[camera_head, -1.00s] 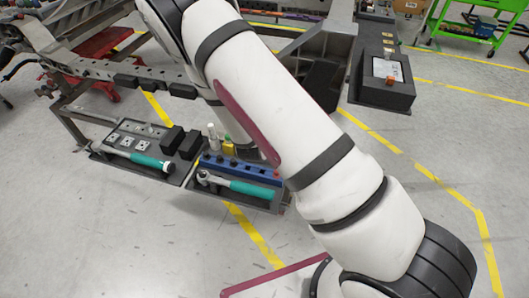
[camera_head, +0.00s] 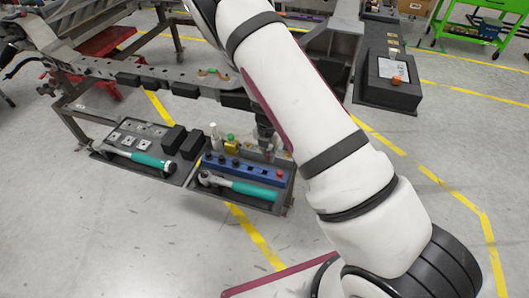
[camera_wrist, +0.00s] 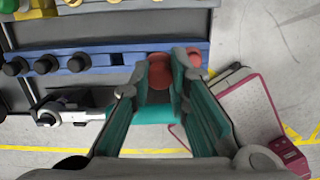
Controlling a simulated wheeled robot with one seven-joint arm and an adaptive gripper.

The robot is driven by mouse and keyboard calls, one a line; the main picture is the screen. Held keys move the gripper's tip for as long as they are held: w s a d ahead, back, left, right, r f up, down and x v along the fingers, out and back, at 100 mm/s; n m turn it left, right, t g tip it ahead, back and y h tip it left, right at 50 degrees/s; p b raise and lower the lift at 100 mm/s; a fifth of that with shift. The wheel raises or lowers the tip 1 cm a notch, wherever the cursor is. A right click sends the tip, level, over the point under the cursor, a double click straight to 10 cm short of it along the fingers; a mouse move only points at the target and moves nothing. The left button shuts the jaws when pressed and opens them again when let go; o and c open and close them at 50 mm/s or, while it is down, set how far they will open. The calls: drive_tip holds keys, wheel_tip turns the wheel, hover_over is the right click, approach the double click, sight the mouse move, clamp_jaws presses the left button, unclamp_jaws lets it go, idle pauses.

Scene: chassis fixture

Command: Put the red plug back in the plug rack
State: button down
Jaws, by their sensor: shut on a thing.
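The red plug (camera_wrist: 160,72) is between the teal fingers of my gripper (camera_wrist: 166,62) in the wrist view. My gripper is shut on it, over the right part of the blue plug rack (camera_wrist: 98,60). In the head view, my gripper (camera_head: 268,152) shows small above the right half of the rack (camera_head: 225,168). Several black plugs (camera_wrist: 46,64) stand in the rack's left part, and a dark empty slot (camera_wrist: 118,60) lies left of my gripper. Another red part (camera_wrist: 193,58) shows at the rack's right end. I cannot tell whether the held plug touches the rack.
A teal-handled ratchet (camera_head: 245,188) lies in front of the rack, and a second teal-handled tool (camera_head: 150,161) lies left. A white bottle (camera_head: 214,137) and a yellow block (camera_head: 231,147) stand behind the rack. The chassis beam (camera_head: 205,84) runs behind.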

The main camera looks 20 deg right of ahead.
drive_tip(key=shift+g+y, duration=0.4)
drive_tip(key=shift+g, duration=0.1)
drive_tip(key=shift+a+f+b, duration=0.25)
drive_tip(key=shift+f+b, duration=0.45)
drive_tip(key=shift+f, duration=0.2)
drive_tip(key=shift+a+f+b, duration=0.25)
drive_tip(key=shift+f+b, duration=0.45)
drive_tip(key=shift+f, duration=0.2)
drive_tip(key=shift+a+f+b, duration=0.25)
drive_tip(key=shift+f+b, duration=0.45)
drive_tip(key=shift+f, duration=0.2)
drive_tip(key=shift+s, duration=0.1)
drive_tip(key=shift+p, duration=0.6)
drive_tip(key=shift+f, duration=0.2)
drive_tip(key=shift+f, duration=0.35)
drive_tip(key=shift+f+b, duration=0.4)
drive_tip(key=shift+f, duration=0.25)
drive_tip(key=c, duration=1.4)
unclamp_jaws()
drive_tip(key=shift+c, duration=0.2)
drive_tip(key=shift+c, duration=0.4)
